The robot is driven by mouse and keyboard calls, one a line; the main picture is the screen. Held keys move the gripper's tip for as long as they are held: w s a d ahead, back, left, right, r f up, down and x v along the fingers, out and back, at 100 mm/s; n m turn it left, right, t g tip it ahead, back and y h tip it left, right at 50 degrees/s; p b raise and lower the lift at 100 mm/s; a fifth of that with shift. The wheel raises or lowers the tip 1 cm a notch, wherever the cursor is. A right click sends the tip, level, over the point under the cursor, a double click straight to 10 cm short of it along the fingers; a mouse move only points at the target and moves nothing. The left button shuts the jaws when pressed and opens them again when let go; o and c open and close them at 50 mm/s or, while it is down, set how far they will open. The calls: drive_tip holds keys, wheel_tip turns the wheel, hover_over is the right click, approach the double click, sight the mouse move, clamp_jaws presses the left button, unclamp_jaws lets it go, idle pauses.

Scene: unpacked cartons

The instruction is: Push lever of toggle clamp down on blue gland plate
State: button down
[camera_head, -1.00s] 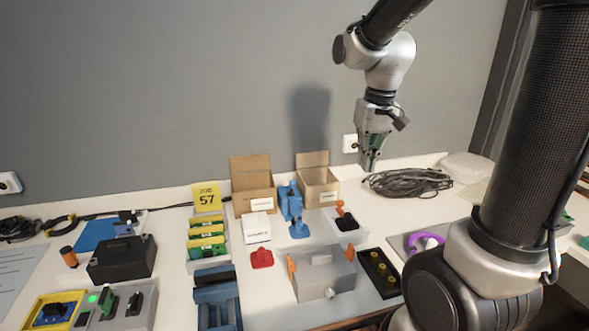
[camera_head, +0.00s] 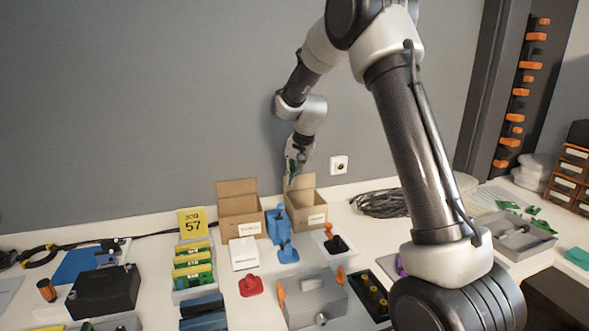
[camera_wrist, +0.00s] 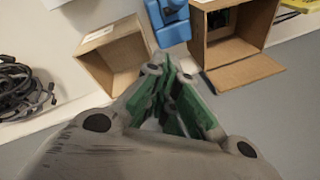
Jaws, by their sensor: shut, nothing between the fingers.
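My gripper (camera_head: 293,178) is shut and empty, raised in front of the wall above the right open carton. In the wrist view its green-padded fingers (camera_wrist: 168,78) point toward the cartons. A blue part with a flat foot (camera_head: 287,253) stands on the bench in front of a taller blue piece (camera_head: 277,222). The taller piece also shows in the wrist view (camera_wrist: 170,25). An orange upright lever on a black base (camera_head: 334,243) sits on a white plate to their right. I cannot tell which of these is the toggle clamp on the blue gland plate.
Two open cartons, left (camera_head: 239,222) and right (camera_head: 307,213), stand at the wall. A grey box with orange latches (camera_head: 312,300) is at the front. A cable coil (camera_head: 380,203) lies right; a black case (camera_head: 104,292) and yellow 57 sign (camera_head: 192,224) are left.

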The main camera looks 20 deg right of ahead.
sight(280, 212)
drive_tip(key=shift+s+a+f, duration=0.35)
drive_tip(key=shift+a+f, duration=0.1)
drive_tip(key=shift+f, duration=0.4)
drive_tip(key=shift+s+a+f, duration=0.3)
drive_tip(key=shift+a+f, duration=0.2)
drive_tip(key=shift+f, duration=0.35)
drive_tip(key=shift+s+a+f, duration=0.35)
drive_tip(key=shift+a+f, duration=0.1)
drive_tip(key=shift+f, duration=0.4)
